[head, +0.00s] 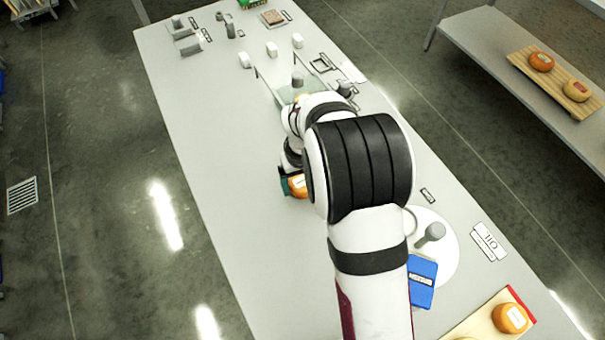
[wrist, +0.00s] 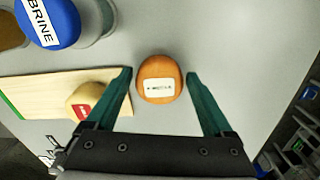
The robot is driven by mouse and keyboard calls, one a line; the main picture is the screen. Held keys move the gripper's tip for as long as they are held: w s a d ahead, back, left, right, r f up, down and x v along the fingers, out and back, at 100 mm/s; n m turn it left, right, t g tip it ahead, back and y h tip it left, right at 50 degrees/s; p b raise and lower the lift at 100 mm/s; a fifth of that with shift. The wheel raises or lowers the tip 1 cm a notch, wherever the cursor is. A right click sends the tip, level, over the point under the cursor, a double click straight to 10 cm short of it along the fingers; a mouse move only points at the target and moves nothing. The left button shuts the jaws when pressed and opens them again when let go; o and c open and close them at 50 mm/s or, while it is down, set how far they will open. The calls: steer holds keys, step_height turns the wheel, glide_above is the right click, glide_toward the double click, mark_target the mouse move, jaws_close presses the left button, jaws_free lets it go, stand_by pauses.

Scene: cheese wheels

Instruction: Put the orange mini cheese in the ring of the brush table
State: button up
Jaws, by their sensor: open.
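An orange mini cheese (wrist: 160,69) with a white label lies between the two green fingers of my gripper (wrist: 159,78) in the wrist view. The fingers are open, one on each side, with a narrow gap to the cheese. In the head view the orange cheese (head: 298,187) shows beside my gripper (head: 287,182), partly hidden by my arm. A white round plate (head: 446,262) with a grey upright knob stands right of my arm; part of a thin ring-like edge shows at its left. I cannot tell which fixture is the brush table.
A blue box (head: 423,270) lies near the plate. A red-edged board (head: 470,328) holds another orange cheese (head: 510,318). In the wrist view, a yellow cheese (wrist: 83,101) on a wooden board (wrist: 45,95) and a blue BRINE lid (wrist: 62,28) are left of my gripper. The table's left side is clear.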

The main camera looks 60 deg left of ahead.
mark_target(302, 184)
step_height(302, 184, up, 11)
steer(key=w+d+r+m, duration=0.3)
steer(key=w+d+r, duration=0.1)
steer(key=d, duration=0.3)
steer(key=w+d+r+m, duration=0.3)
steer(key=w+d+m, duration=0.15)
steer(key=d, duration=0.25)
steer(key=s+d+r+m, duration=0.1)
steer(key=d+m, duration=0.1)
steer(key=d, duration=0.4)
steer(key=d+r+m, duration=0.1)
steer(key=d+m, duration=0.2)
steer(key=d, duration=0.3)
steer(key=s+d+r+m+y, duration=0.1)
steer(key=d+m, duration=0.2)
steer(key=d, duration=0.4)
steer(key=shift+s+r, duration=0.3)
steer(key=shift+r, duration=0.1)
steer(key=shift+o, duration=1.1)
steer(key=s+d+f+m, duration=0.1)
steer(key=s+d+m, duration=0.5)
steer(key=s, duration=0.1)
steer(key=shift+f+y, duration=0.35)
steer(key=shift+y, duration=0.05)
